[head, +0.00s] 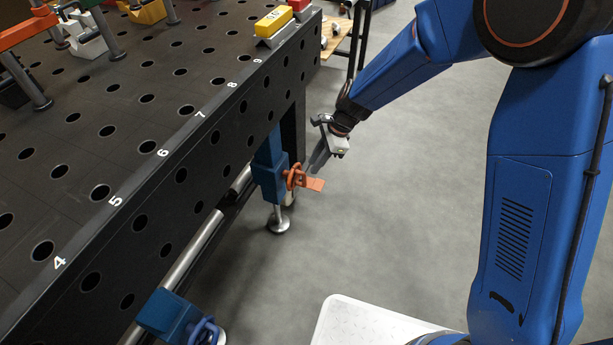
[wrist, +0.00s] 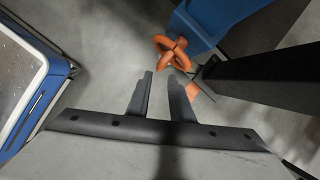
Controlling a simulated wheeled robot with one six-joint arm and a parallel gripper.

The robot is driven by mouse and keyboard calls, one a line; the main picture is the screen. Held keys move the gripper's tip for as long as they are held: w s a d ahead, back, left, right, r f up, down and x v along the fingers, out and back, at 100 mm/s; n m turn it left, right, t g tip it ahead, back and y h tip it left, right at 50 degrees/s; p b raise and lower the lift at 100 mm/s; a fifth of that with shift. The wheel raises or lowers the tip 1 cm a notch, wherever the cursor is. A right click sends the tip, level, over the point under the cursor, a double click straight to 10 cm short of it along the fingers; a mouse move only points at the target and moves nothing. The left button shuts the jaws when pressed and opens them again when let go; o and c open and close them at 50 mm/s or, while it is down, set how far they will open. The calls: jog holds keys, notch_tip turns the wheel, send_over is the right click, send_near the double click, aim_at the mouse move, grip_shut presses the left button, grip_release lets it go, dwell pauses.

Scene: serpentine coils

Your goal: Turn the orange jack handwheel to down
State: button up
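The orange jack handwheel (head: 294,177) sits on the side of a blue jack housing (head: 268,178) under the table's edge. An orange tag (head: 312,183) shows beside it. In the wrist view the handwheel (wrist: 172,53) is at the top centre, just beyond my fingertips, against the blue housing (wrist: 212,20). My gripper (head: 316,160) is beside the handwheel in the head view. In the wrist view my gripper (wrist: 161,78) has its two fingers apart with bare floor between them. The fingers look empty and short of the wheel; whether either one touches it I cannot tell.
The black perforated table (head: 130,140) fills the left. A second blue jack with a blue handwheel (head: 205,331) is at the bottom. A dark post (wrist: 260,82) stands close right of my fingers in the wrist view. Grey floor (head: 400,220) is open to the right.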

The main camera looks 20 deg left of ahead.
aim_at(295, 177)
jog(key=x, duration=0.7)
jog(key=shift+a+f, duration=0.15)
jog(key=shift+f, duration=0.2)
jog(key=shift+c, duration=0.3)
grip_shut()
